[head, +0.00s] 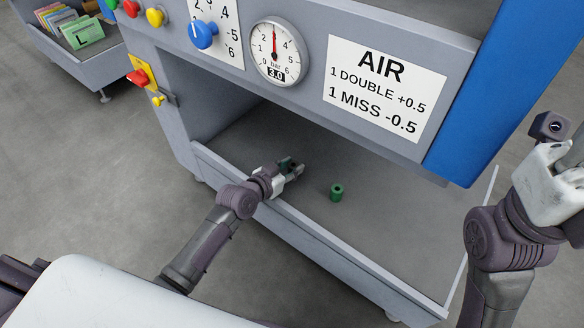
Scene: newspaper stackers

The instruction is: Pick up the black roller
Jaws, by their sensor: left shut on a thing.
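My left gripper (294,170) reaches over the front lip of the grey machine's lower tray. It is shut on a small dark roller (286,163). The fingers hide most of this roller, so I cannot tell clearly whether it is black or dark green. A green roller (336,192) with a hole in its top stands upright on the tray floor, to the right of the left gripper and apart from it. My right gripper (577,150) is at the right edge, cut off by the frame, and its fingers do not show clearly.
The tray (300,232) has a raised front lip, and its floor is clear around the green roller. Above it are a gauge (275,51), an AIR sign (383,88) and a blue knob (203,34). A bin of coloured folders (82,32) stands at upper left.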

